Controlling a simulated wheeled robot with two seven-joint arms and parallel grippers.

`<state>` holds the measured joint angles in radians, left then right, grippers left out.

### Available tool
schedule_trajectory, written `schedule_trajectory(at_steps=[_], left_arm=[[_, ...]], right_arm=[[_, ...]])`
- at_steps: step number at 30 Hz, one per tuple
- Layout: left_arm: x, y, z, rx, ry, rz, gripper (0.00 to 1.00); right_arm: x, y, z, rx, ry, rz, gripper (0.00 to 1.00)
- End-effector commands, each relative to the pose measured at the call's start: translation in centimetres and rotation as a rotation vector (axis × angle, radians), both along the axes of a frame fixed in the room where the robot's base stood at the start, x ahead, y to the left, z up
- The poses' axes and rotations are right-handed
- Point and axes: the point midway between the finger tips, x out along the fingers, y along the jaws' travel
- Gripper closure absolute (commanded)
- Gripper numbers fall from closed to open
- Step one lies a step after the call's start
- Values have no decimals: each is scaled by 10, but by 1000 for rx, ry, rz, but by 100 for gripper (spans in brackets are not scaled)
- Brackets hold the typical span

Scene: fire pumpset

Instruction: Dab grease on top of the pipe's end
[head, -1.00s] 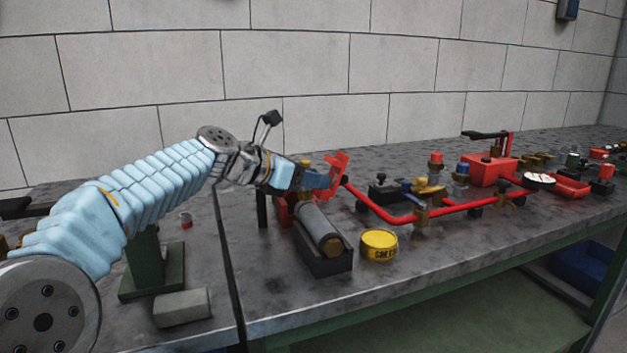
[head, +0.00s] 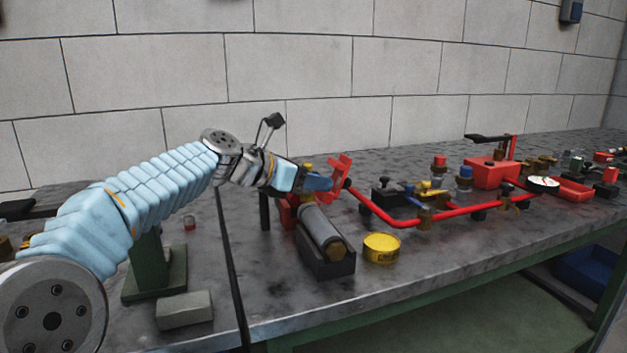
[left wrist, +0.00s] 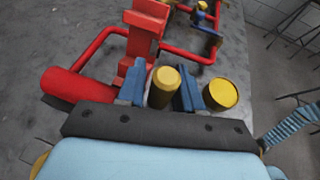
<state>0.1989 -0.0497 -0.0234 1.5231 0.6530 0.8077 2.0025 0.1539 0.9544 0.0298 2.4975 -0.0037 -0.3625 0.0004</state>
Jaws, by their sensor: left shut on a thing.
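My left gripper (head: 318,184) is at the left end of the red pipe (head: 398,221), beside an upright red bracket (head: 342,170). Its blue fingers are shut on a yellow-topped tool (left wrist: 163,85), whose top also shows above the fingers in the head view (head: 306,166). The tool's lower end is hidden. The yellow grease tin (head: 381,248) stands on the bench at the front, apart from the gripper; it also shows right of the fingers in the left wrist view (left wrist: 222,93). I cannot tell whether the tool touches the pipe. My right gripper is not in view.
A grey cylinder with a brass end (head: 322,232) lies in a dark cradle (head: 330,266) below the gripper. Valves, a red box (head: 490,173) and a red tray (head: 572,190) stand to the right. The bench front right of the tin is clear.

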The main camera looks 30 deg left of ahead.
Motion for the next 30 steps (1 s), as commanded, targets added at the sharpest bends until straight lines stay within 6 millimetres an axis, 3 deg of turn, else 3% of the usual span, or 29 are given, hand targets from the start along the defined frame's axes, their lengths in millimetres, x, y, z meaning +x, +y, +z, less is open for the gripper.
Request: schedule_trajectory(at_steps=[16, 30], left_arm=[[-1, -2, 0, 0, 1, -1, 97], [-16, -18, 0, 1, 1, -2, 97]], right_arm=[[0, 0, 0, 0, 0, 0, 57], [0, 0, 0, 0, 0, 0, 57]])
